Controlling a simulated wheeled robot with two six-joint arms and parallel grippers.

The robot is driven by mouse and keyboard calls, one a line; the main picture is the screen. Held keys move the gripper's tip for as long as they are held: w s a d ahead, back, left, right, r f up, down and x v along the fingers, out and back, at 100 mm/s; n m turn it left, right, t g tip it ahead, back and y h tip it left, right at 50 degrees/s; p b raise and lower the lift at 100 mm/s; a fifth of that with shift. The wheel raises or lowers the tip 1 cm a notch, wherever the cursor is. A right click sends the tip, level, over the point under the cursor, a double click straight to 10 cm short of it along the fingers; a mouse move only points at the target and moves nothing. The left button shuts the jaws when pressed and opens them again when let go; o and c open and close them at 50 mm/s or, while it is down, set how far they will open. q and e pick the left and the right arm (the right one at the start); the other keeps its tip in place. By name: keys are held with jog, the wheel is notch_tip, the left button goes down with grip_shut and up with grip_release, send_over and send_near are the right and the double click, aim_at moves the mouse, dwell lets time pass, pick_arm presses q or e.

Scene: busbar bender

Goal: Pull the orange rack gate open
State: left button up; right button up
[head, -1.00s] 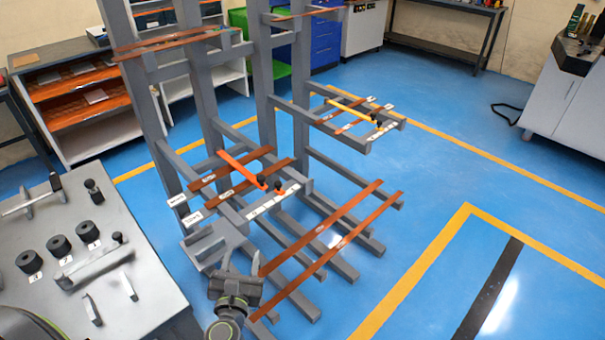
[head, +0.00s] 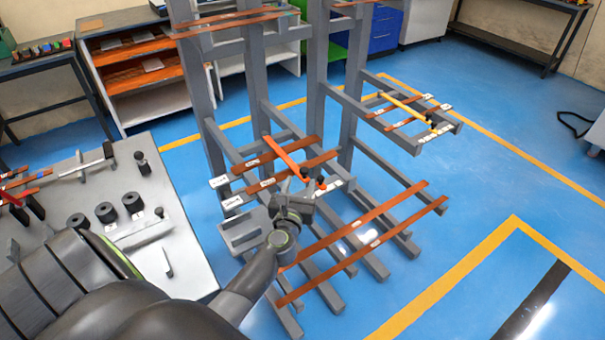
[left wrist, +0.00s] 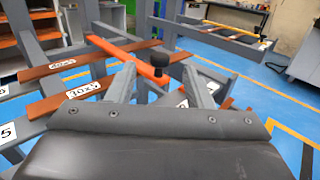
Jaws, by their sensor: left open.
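The orange rack gate (head: 283,152) is a flat orange bar lying across brown copper strips on a lower level of the grey rack (head: 212,150). It looks closed across them. A black knob (left wrist: 163,61) stands on that end. I cannot tell if a finger touches the gate. My right gripper is not in view.
Copper strips (head: 258,168) lie under the gate, and longer ones (head: 375,215) lie lower on the rack. A yellow gate (head: 403,106) crosses another rack level to the right. A grey workbench (head: 185,262) stands at left. Blue floor (head: 470,190) is clear at right.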

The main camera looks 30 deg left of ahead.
aim_at(303, 173)
pick_arm(q)
jog(key=shift+x, duration=2.15)
grip_shut()
